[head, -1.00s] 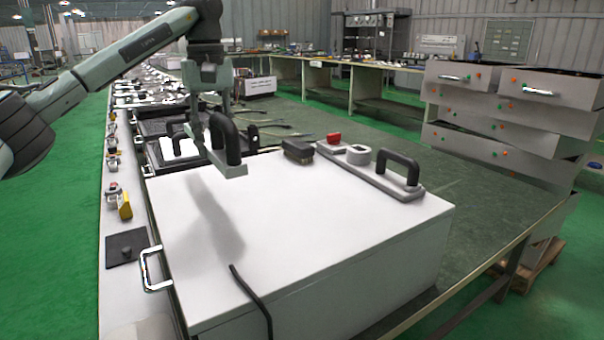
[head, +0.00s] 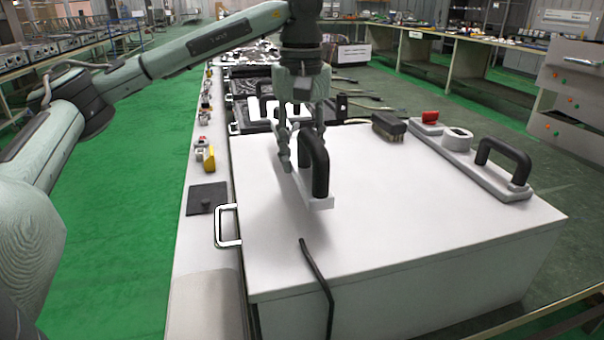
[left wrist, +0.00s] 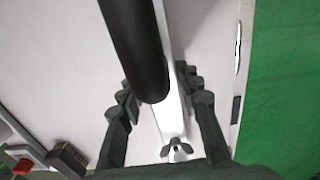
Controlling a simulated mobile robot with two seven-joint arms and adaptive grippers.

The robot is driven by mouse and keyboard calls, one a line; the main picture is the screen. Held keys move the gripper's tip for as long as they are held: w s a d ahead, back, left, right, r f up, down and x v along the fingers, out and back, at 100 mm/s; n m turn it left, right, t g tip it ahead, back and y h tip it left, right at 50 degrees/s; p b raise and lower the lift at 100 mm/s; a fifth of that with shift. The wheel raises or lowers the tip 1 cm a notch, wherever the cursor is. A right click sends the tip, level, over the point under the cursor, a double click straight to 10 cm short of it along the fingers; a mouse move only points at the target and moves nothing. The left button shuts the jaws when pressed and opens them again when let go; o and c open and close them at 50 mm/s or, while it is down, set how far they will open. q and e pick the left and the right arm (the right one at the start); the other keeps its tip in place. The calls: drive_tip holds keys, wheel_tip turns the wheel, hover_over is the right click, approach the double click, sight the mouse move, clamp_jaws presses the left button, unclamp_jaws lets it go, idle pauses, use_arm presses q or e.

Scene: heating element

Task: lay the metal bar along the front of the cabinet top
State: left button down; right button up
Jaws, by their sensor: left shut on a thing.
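The metal bar (head: 319,201) is a pale, narrow strip with a black arched handle (head: 316,164) on it. My left gripper (head: 301,150) is shut on it from above. The bar is over the white cabinet top (head: 400,225), its shadow close beneath; whether it touches is unclear. It points away from me, roughly parallel to the cabinet's left edge, which has a metal pull handle (head: 221,226). In the left wrist view the bar (left wrist: 168,118) runs between the fingers, with a wing nut near its end; the black handle (left wrist: 138,50) hides part of it. My right gripper is out of view.
A brush-like block (head: 389,127) and a plate with a red knob and black handle (head: 503,160) occupy the cabinet's far and right edges. A black cable (head: 317,275) hangs over the near edge. The top's middle is clear.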

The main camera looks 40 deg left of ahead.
use_arm(q)
wheel_tip(320, 180, down, 3)
drive_tip(key=shift+s, duration=0.1)
drive_tip(key=shift+f, duration=0.55)
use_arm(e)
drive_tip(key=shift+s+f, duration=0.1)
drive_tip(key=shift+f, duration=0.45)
use_arm(q)
drive_tip(key=shift+f, duration=0.15)
drive_tip(key=c, duration=1.1)
unclamp_jaws()
drive_tip(key=shift+o, duration=0.2)
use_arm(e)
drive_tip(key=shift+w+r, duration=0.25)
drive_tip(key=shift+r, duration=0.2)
